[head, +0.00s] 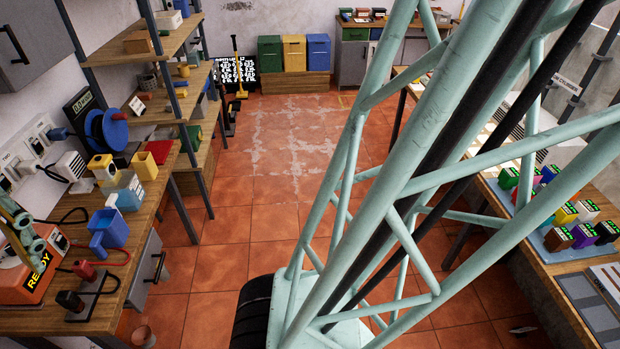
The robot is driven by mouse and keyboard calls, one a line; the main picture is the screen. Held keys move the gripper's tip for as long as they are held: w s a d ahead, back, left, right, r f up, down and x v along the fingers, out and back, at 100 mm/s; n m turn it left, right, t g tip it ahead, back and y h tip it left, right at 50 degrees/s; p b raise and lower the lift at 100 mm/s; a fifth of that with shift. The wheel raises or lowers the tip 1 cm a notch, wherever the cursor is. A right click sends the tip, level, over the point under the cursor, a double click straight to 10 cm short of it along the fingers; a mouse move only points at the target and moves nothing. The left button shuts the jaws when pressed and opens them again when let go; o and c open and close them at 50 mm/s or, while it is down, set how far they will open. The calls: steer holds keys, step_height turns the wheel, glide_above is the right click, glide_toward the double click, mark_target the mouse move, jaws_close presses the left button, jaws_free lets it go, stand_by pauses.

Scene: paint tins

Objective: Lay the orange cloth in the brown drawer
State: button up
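I cannot pick out an orange cloth in the head view. No drawer that is clearly brown shows either. A grey-fronted cabinet (149,272) with a dark handle sits under the left workbench. A cabinet (352,60) at the back has a green drawer front (356,34) at its top left. My gripper is not in view. A pale green truss fills the middle and right of the view and hides part of the floor, the right bench and the back cabinet.
The left workbench (95,318) carries a blue jug (108,229), a blue reel (106,130) and a red container (158,151). Several coloured tins (557,239) stand on the right bench. Blue, yellow and green bins (293,52) stand at the back. The tiled floor (232,205) between is mostly clear.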

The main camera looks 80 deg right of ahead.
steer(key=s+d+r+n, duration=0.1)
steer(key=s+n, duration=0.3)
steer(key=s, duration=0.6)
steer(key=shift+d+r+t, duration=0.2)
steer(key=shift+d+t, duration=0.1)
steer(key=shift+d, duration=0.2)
